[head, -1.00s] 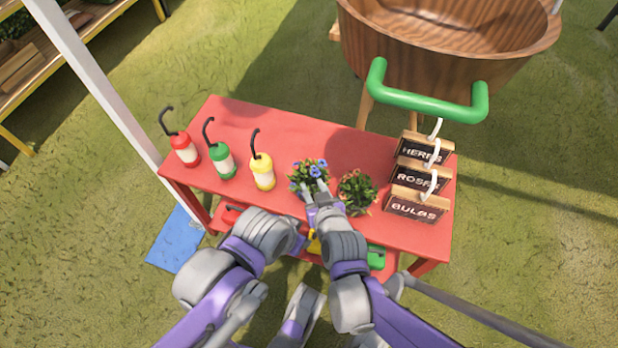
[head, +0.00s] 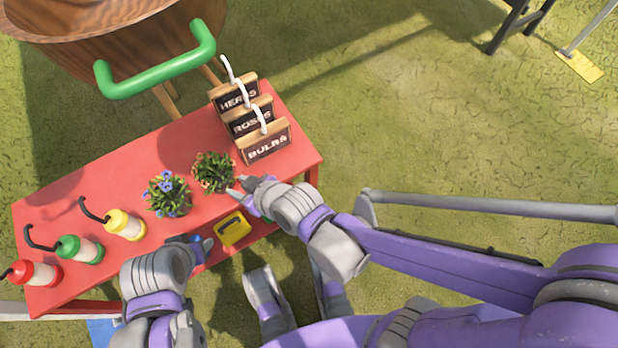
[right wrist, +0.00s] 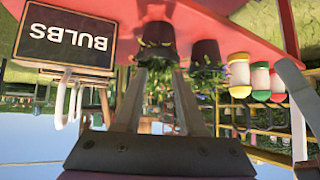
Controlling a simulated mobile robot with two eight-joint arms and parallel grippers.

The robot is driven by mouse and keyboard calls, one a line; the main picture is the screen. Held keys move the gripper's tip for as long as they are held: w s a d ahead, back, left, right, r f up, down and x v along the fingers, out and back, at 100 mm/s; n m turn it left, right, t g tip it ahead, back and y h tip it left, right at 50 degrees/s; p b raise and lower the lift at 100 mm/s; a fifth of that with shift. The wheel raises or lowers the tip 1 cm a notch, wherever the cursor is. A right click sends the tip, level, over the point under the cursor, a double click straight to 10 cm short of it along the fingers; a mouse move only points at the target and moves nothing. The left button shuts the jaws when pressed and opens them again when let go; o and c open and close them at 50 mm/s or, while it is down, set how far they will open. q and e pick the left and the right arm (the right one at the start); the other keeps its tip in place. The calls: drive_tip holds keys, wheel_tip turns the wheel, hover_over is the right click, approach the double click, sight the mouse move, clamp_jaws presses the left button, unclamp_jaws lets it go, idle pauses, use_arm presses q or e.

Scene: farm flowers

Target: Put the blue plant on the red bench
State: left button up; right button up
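The blue-flowered plant (head: 168,193) stands upright in its pot on the red bench (head: 150,165). In the right wrist view, which is upside down, its dark pot (right wrist: 207,52) is right of the other plant's pot. My right gripper (head: 241,188) is open and empty by the bench's front edge, close to the red-flowered plant (head: 213,172) and apart from the blue one. Its spread fingers (right wrist: 160,98) also show in the wrist view. My left gripper (head: 200,243) is low at the bench's front edge; its fingers are too unclear to judge.
BULBS (head: 267,142), ROSES (head: 250,120) and HERBS (head: 236,94) signs stand at the bench's right end. Yellow (head: 125,224), green (head: 79,249) and red (head: 35,273) bottles stand at the left. A wooden tub (head: 120,45) is behind. A yellow item (head: 233,229) is below the front edge.

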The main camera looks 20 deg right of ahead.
drive_tip(key=s+d+m+g+h, duration=0.1)
drive_tip(key=s+d+m+h, duration=0.2)
drive_tip(key=d, duration=0.8)
drive_tip(key=s+d+m+g+h, duration=0.2)
drive_tip(key=s+d+m, duration=0.2)
drive_tip(key=s+d, duration=0.3)
drive_tip(key=d, duration=0.5)
drive_tip(key=shift+s+f+h, duration=0.15)
drive_tip(key=shift+s+h, duration=0.2)
drive_tip(key=shift+h, duration=0.05)
